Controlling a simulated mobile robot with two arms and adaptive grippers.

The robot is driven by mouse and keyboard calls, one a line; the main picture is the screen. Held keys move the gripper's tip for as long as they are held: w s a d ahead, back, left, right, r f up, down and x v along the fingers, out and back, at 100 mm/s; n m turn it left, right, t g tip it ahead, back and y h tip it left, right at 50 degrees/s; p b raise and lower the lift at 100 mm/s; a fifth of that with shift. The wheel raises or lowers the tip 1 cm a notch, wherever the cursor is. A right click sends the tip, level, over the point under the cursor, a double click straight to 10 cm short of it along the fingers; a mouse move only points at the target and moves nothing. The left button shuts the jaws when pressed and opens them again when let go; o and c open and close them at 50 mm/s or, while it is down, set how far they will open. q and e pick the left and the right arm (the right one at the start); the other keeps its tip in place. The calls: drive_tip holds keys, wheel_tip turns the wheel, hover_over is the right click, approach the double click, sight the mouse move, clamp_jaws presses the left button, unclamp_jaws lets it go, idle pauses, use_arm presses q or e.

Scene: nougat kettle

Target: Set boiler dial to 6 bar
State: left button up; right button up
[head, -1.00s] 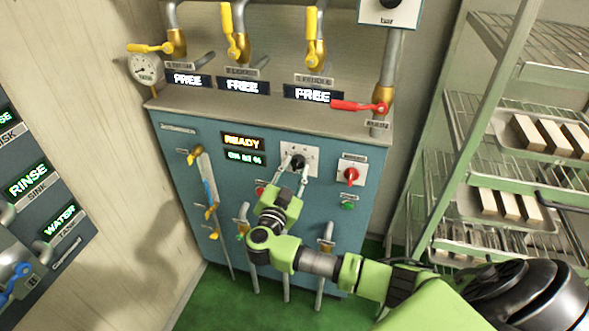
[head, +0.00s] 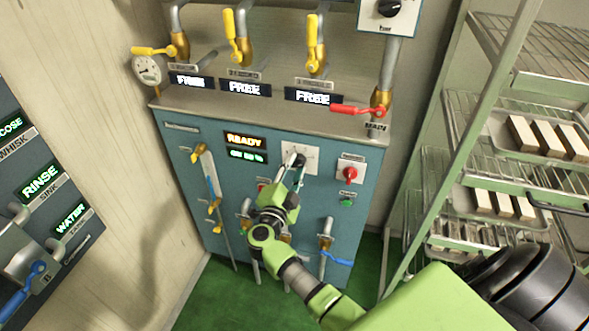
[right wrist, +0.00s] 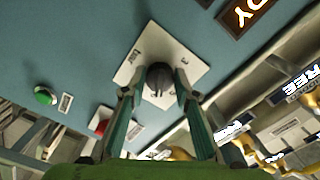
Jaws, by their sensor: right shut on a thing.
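A dark round dial knob (right wrist: 159,78) sits on a square white plate (right wrist: 137,72) on the boiler's blue front. The white plate also shows in the head view (head: 311,152). My right gripper (right wrist: 157,82) is shut on this knob, with one finger on each side, and it partly hides the knob in the head view. My left gripper is not in view.
A red knob (head: 349,174) and green button (head: 347,202) are right of the plate. A red-handled valve (head: 357,110) and another black dial (head: 389,8) marked "bar" are above. Pipes with valves run below my gripper. A tray rack (head: 480,150) stands right.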

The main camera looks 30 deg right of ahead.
drive_tip(key=shift+m, duration=1)
drive_tip(key=o, duration=1.1)
drive_tip(key=v, duration=0.7)
drive_tip(key=shift+s+a, duration=0.15)
drive_tip(key=shift+a, duration=0.05)
